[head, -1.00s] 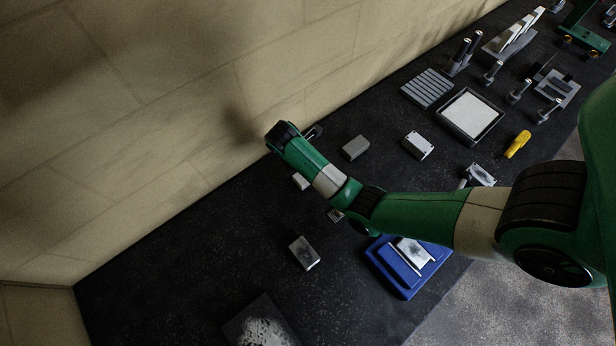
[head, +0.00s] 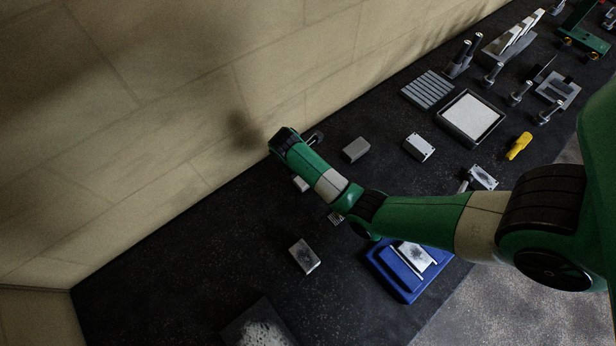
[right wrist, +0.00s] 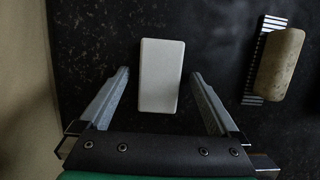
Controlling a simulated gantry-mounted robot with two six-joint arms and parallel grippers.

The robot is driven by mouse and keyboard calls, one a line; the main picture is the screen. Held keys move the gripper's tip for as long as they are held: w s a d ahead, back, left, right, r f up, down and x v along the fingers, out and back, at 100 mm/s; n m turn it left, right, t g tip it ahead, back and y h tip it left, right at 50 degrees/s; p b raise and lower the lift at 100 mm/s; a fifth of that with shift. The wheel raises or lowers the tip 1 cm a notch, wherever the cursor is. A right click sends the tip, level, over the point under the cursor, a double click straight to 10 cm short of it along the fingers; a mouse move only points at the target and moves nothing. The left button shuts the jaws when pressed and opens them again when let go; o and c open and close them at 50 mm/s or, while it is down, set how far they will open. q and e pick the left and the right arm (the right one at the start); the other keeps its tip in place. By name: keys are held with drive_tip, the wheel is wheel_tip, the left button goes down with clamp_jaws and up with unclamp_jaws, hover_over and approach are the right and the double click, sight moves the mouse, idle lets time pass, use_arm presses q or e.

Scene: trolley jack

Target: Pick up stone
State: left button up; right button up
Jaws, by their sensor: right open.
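A pale rectangular block (right wrist: 161,75), which looks like the stone, lies on the dark bench top. In the right wrist view it is ahead of and between the fingers of my right gripper (right wrist: 158,78), which is open and empty. In the head view part of the block (head: 301,184) shows beside my green right arm, whose wrist hides the gripper. A rounded tan block (right wrist: 280,64) lies on a ridged strip (right wrist: 251,82) to the right in the wrist view. My left gripper is not in view.
A stone-like wall (head: 150,120) runs close along the bench's far edge. A grey block (head: 356,149), a block with a dark-marked face (head: 304,255) and a blue tray (head: 402,283) are nearby.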

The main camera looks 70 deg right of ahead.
drive_tip(key=shift+c, duration=0.3)
clamp_jaws()
drive_tip(key=shift+r, duration=0.15)
drive_tip(key=shift+r+p, duration=0.3)
drive_tip(key=shift+p, duration=0.15)
wheel_tip(320, 180, up, 3)
drive_tip(key=shift+f, duration=0.2)
drive_tip(key=r+p, duration=0.1)
drive_tip(key=s+r+p, duration=0.1)
drive_tip(key=p, duration=0.1)
drive_tip(key=shift+a+r, duration=0.15)
drive_tip(key=shift+r, duration=0.15)
drive_tip(key=s+a+r+p, duration=0.3)
drive_tip(key=s+r+p, duration=0.4)
drive_tip(key=s+p, duration=0.4)
drive_tip(key=shift+s+a+r, duration=0.2)
drive_tip(key=shift+s+a, duration=0.15)
drive_tip(key=shift+s, duration=0.35)
